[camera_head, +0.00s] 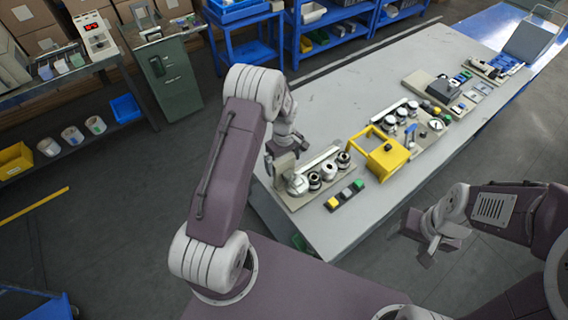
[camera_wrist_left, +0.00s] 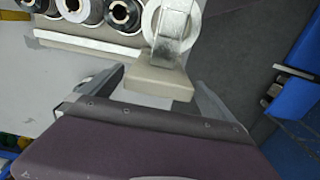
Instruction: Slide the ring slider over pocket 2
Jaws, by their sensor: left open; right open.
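At the near left end of the table, a beige board (camera_head: 310,197) carries several dark and silver ring-topped cylinders (camera_head: 329,171), a pale slanted bar (camera_head: 319,159) and a silver round part (camera_head: 296,183). I cannot tell which part is the ring slider or which place is pocket 2. My left gripper (camera_head: 280,150) is over the board's left end, open. In the left wrist view, a beige block (camera_wrist_left: 150,82) with a metal bracket (camera_wrist_left: 175,32) shows between its fingers; I cannot tell if they touch it. My right gripper (camera_head: 432,243) is open and empty, off the table's near edge.
A strip with yellow and green buttons (camera_head: 345,195) lies in front of the board. A yellow frame (camera_head: 388,158) stands to its right, with other fixtures further along. The grey table (camera_head: 345,105) is bare behind them.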

